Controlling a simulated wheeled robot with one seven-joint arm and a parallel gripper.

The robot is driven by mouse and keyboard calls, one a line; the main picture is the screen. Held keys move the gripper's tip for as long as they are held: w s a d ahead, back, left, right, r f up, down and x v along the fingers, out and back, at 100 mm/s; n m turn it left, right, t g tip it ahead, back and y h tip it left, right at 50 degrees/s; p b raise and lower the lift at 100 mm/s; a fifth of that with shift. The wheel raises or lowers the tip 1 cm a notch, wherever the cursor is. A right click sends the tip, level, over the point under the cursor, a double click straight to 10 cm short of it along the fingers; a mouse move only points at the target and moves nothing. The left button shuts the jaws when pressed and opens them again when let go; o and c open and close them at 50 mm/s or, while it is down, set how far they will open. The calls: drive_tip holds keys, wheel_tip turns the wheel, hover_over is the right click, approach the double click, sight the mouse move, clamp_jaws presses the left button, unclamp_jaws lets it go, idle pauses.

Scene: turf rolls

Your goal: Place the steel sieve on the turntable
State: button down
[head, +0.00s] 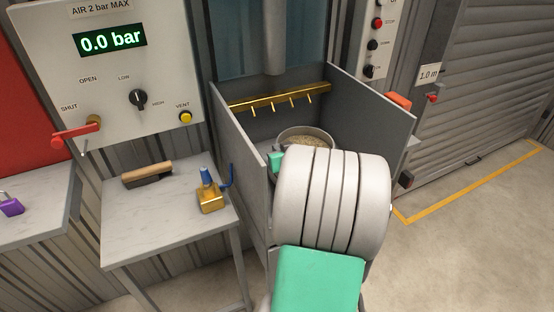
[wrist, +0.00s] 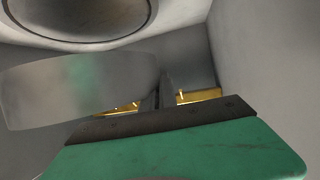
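The steel sieve (head: 284,138) is a round grey pan with grainy tan contents, inside the grey open-topped booth. In the wrist view its curved steel wall (wrist: 75,92) runs in from the left to my gripper (wrist: 158,95). The dark fingers look closed on its edge, and the sieve looks roughly level. In the head view my arm hides the fingers and the sieve's near side. I cannot make out the turntable in the head view. A large dark-ringed round form (wrist: 85,18) shows at the top of the wrist view; I cannot tell whether it is the turntable.
A brass bar with nozzles (head: 280,97) crosses the booth's back, below a grey vertical duct (head: 273,40). The booth's side walls (head: 370,115) stand close around my gripper. A side table (head: 160,225) at left carries a brush (head: 147,174) and a brass-and-blue tool (head: 210,195).

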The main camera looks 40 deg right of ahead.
drive_tip(key=w+f, duration=0.1)
drive_tip(key=w+d+f, duration=0.1)
drive_tip(key=f, duration=0.2)
drive_tip(key=shift+w+d, duration=0.25)
drive_tip(key=shift+w, duration=0.15)
wheel_tip(320, 180, down, 3)
drive_tip(key=shift+w+d+f, duration=0.1)
drive_tip(key=shift+w+f, duration=0.05)
drive_tip(key=shift+f+b, duration=0.4)
drive_tip(key=shift+b, duration=0.05)
drive_tip(key=shift+f+b, duration=0.25)
drive_tip(key=shift+b, duration=0.1)
drive_tip(key=shift+r, duration=0.1)
drive_tip(key=c, duration=1.7)
unclamp_jaws()
